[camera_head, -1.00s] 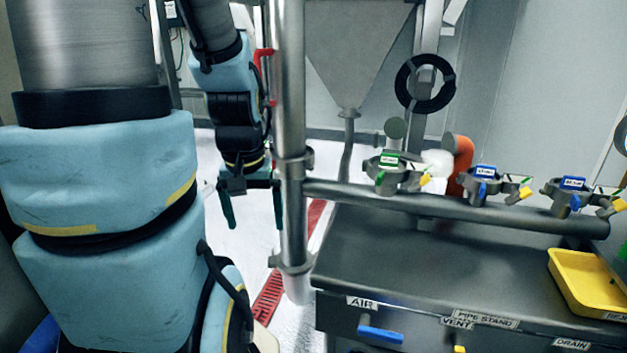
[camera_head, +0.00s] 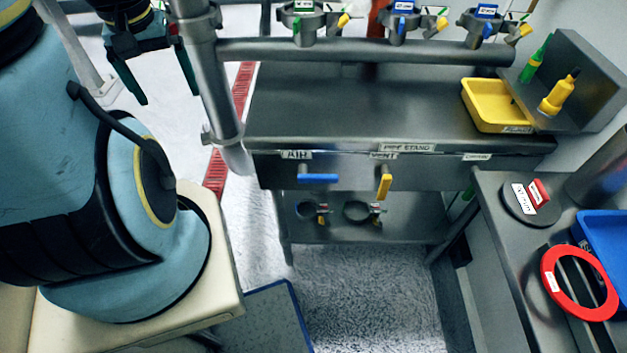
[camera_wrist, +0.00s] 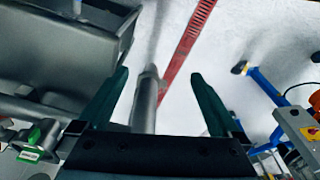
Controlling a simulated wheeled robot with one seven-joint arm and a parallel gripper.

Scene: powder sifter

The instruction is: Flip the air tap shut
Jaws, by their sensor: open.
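The air tap is a blue lever handle (camera_head: 319,178) under the AIR label (camera_head: 296,155) on the front of the grey pipe stand (camera_head: 350,105). The blue handle lies crosswise, pointing right. My gripper (camera_head: 160,80) is at the upper left in the head view, left of the upright pipe and well apart from the tap. Its two dark green fingers are spread and empty, as the wrist view (camera_wrist: 160,95) also shows. In the wrist view a grey pipe end (camera_wrist: 146,98) shows between and beyond the fingers.
A yellow vent lever (camera_head: 384,184) hangs down right of the air tap. The upright pipe (camera_head: 213,80) stands between my gripper and the stand. A yellow tray (camera_head: 495,105) sits on the stand; a side table (camera_head: 505,235) stands at right.

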